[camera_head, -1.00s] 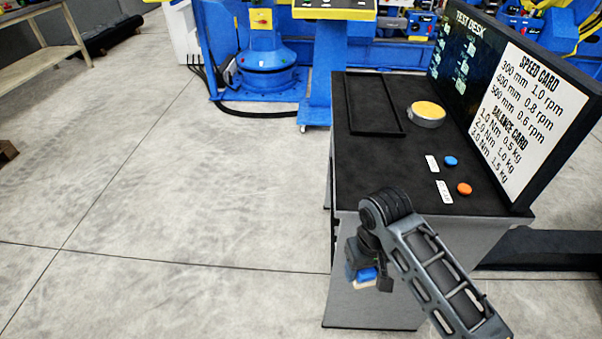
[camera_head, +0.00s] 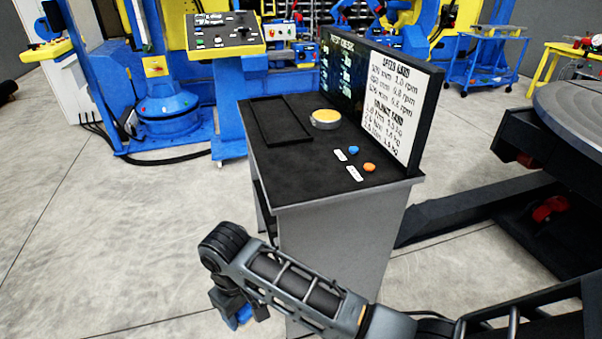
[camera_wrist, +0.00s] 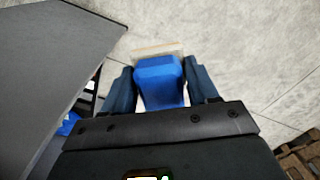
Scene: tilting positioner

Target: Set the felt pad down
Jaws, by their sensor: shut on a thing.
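My gripper (camera_wrist: 160,78) is shut on a blue block with a pale tan layer at its far side, which I take to be the felt pad (camera_wrist: 160,70). In the wrist view the two dark fingers stand on either side of the blue part. In the head view my gripper (camera_head: 236,308) hangs low in front of the test desk (camera_head: 345,195), below its top. Only a little of the blue part (camera_head: 243,313) shows there. The pad is in the air over the concrete floor.
The desk top bears a black tray (camera_head: 283,136), a round yellow-topped disc (camera_head: 325,119), a blue button (camera_head: 353,149), an orange button (camera_head: 369,167) and labels. A screen with cards (camera_head: 392,110) stands along its right edge. A dark machine with a round plate (camera_head: 578,105) stands at right.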

